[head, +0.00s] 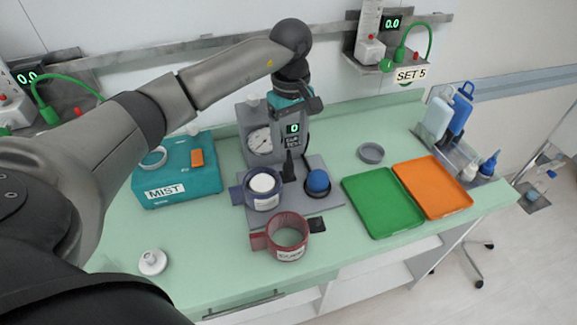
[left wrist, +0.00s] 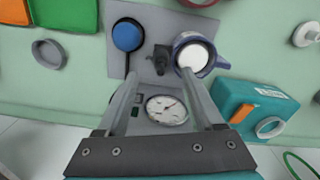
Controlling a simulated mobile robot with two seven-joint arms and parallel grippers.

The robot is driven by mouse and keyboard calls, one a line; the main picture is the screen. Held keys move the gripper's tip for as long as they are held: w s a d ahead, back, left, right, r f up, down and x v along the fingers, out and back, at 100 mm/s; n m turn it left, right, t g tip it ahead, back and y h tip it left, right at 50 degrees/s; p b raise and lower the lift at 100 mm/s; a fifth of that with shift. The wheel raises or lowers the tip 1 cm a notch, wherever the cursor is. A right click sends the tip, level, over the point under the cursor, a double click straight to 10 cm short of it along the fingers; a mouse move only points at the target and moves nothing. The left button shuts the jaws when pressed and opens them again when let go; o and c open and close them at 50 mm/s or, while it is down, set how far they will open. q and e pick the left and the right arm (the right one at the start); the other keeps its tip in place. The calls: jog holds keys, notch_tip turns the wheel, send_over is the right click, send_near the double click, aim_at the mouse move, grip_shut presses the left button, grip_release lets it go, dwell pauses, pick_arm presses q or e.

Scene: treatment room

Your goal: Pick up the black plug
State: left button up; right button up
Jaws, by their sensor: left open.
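The black plug (head: 289,168) stands upright on the grey base plate (head: 325,196), between a blue-collared cup with a white top (head: 264,187) and a blue ball-shaped bulb (head: 318,181). In the left wrist view the black plug (left wrist: 162,58) shows just beyond the fingertips, roughly between their lines. My left gripper (head: 293,127) is above and behind the plug, pointing down, fingers apart. In the left wrist view the left gripper (left wrist: 159,76) is open with nothing between its fingers; the plug appears apart from them. My right gripper is not seen.
A gauge device (head: 260,140) stands close behind the plug. A dark red cup (head: 288,238) is in front. Green (head: 383,203) and orange (head: 433,188) trays lie to the right; a teal MIST box (head: 177,171) is to the left. The front left counter is mostly clear.

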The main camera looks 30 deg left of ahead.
aim_at(288, 163)
pick_arm(q)
jog(key=shift+a+f+p, duration=0.2)
jog(key=shift+f+p, duration=0.1)
jog(key=shift+f, duration=3.7)
grip_shut()
